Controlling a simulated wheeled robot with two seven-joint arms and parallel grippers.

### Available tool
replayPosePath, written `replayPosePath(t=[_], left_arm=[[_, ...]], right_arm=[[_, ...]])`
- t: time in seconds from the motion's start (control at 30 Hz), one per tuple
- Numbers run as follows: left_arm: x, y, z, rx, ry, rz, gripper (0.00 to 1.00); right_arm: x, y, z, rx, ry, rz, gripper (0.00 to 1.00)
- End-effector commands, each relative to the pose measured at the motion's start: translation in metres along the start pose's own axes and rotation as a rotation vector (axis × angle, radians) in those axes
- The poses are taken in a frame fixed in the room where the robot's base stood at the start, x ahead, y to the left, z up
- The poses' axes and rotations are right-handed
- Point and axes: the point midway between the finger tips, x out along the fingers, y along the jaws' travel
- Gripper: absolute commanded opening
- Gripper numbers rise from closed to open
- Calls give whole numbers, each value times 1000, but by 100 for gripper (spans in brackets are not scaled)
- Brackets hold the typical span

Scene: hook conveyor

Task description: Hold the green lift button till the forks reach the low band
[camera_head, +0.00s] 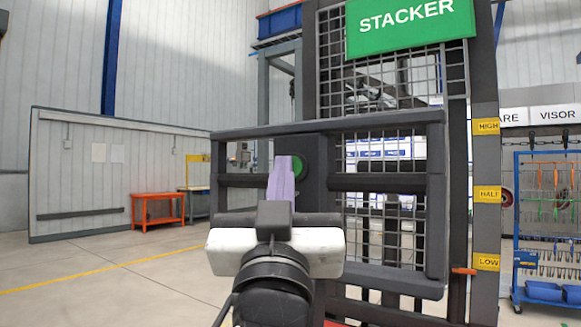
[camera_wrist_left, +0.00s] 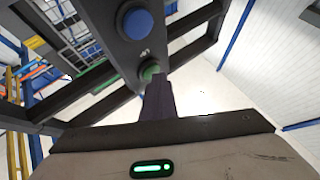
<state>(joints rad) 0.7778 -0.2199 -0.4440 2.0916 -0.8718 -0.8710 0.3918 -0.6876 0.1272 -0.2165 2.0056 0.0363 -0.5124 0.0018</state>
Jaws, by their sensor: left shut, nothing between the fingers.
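The green lift button (camera_head: 299,166) is on the dark panel of the stacker frame, partly hidden by my left gripper (camera_head: 284,160). My left gripper is shut and empty, its fingertips at the button. In the left wrist view the tips (camera_wrist_left: 158,78) overlap the lower edge of the green button (camera_wrist_left: 149,69); I cannot tell whether it is pressed in. A blue button (camera_wrist_left: 138,23) is on the same panel. The yellow LOW band (camera_head: 487,262) is on the right post. An orange pointer (camera_head: 463,270) sits beside it, about level with its lower edge. The forks are not clearly visible.
HALF (camera_head: 487,194) and HIGH (camera_head: 486,126) bands are higher on the post. A dark guard frame (camera_head: 436,200) and mesh stand in front of my arm. An orange table (camera_head: 157,197) stands back left. Open floor lies at left.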

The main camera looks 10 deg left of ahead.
Motion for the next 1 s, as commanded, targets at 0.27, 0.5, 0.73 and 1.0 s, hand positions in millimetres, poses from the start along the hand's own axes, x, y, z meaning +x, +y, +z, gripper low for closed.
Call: replayPosePath(t=[0.27, 0.5, 0.73, 1.0], left_arm=[[0, 1, 2, 1, -3, 1, 0], [-1, 0, 1, 0, -3, 1, 0], [-8, -5, -5, -2, -3, 1, 0], [-12, -8, -7, 0, -2, 1, 0]], right_arm=[[0, 0, 0, 0, 0, 0, 0], [0, 0, 0, 0, 1, 0, 0], [0, 0, -1, 0, 0, 0, 0], [0, 0, -1, 0, 1, 0, 0]])
